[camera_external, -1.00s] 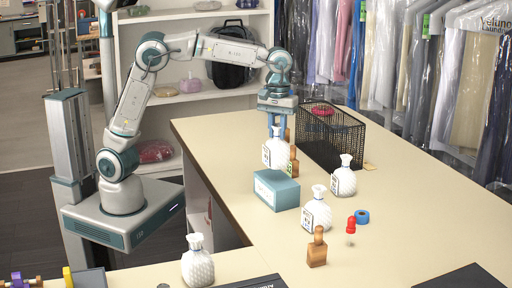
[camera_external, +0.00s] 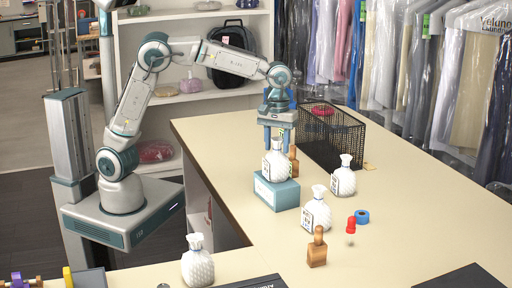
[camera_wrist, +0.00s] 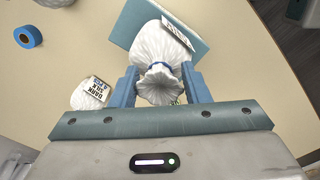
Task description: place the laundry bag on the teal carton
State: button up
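A white quilted laundry bag (camera_external: 277,164) with a label on its side hangs upright from my gripper (camera_external: 277,144). The fingers are shut on its gathered neck; the wrist view shows the neck (camera_wrist: 160,86) between the two blue fingers. The teal carton (camera_external: 276,196) is on the counter directly below the bag. The bag's bottom is at the level of the carton's top face; I cannot tell whether they touch. In the wrist view the carton (camera_wrist: 196,22) shows behind the bag, partly hidden by it.
Similar white bags stand on the counter (camera_external: 420,200) right of the carton (camera_external: 344,180), in front of it (camera_external: 316,214) and at the near left (camera_external: 198,264). A black mesh basket (camera_external: 332,138), wooden stamp (camera_external: 317,248), red-topped object (camera_external: 351,226) and blue tape roll (camera_external: 362,216) are nearby.

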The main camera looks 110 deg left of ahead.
notch_tip(320, 180, up, 12)
jog(key=shift+r, duration=0.15)
dwell(0.4)
jog(key=s+d+f+m+t, duration=0.1)
jog(key=s+d+f+m, duration=0.5)
jog(key=s+d+m, duration=0.3)
jog(key=s+d+f+m+t, duration=0.2)
jog(key=s+d+f+m, duration=0.5)
jog(key=s+d+m, duration=0.2)
jog(key=s+d, duration=0.2)
jog(key=s, duration=0.2)
jog(key=shift+s, duration=0.35)
